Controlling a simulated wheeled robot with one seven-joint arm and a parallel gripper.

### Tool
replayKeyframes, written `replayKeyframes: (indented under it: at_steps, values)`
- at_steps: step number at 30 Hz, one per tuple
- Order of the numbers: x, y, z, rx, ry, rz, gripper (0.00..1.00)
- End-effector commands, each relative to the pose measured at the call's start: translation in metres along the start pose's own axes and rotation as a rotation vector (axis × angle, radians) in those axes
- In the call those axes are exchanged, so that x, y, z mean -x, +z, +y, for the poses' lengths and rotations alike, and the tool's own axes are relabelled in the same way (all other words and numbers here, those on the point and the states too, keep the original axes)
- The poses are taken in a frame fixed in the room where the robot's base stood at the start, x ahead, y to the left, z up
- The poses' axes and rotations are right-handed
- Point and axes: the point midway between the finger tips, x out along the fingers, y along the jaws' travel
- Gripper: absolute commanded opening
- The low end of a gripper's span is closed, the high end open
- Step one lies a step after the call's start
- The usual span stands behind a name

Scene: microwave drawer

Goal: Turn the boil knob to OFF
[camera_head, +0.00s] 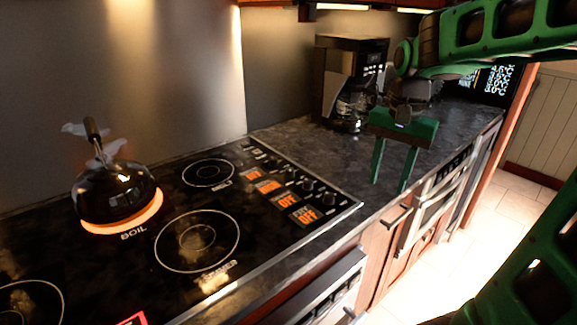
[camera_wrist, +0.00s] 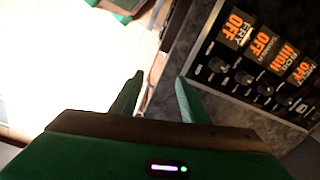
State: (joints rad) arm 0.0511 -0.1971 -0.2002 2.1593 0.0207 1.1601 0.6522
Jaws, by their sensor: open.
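The boil knob (camera_wrist: 265,89) is a small dark knob in the row on the stove's control panel, in the wrist view. The orange label by it reads BOIL HIGH (camera_wrist: 285,58); the other labels read OFF. My gripper (camera_head: 389,186) is open and empty, pointing down to the right of the panel, near the counter's front edge. In the wrist view my gripper (camera_wrist: 159,78) has both fingers apart, with the knob row to their right and nothing between them. A dark kettle (camera_head: 115,192) stands on the glowing orange BOIL burner.
A coffee machine (camera_head: 350,82) stands on the dark counter (camera_head: 300,135) behind my gripper. Drawers with bar handles (camera_head: 397,216) line the counter front. Other knobs (camera_wrist: 217,65) sit close beside the boil knob. Open floor (camera_head: 405,292) lies to the right.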

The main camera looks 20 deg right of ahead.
Motion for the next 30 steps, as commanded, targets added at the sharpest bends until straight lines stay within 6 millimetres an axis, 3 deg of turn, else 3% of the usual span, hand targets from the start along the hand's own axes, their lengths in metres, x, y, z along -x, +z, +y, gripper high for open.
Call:
replayKeyframes:
  at_steps: [1,7,12,15,21,26,30]
  values:
    - [0.006,-0.009,-0.027,-0.037,0.003,-0.001,0.41]
    - [0.023,-0.030,-0.128,-0.223,0.006,0.001,0.41]
    - [0.026,-0.031,-0.210,-0.367,0.014,0.007,0.41]
    - [0.025,-0.028,-0.247,-0.435,0.017,0.012,0.41]
    - [0.023,-0.021,-0.284,-0.510,0.019,0.019,0.41]
    - [0.015,-0.021,-0.287,-0.521,0.021,0.019,0.41]
    - [-0.005,-0.020,-0.286,-0.520,0.024,0.019,0.41]
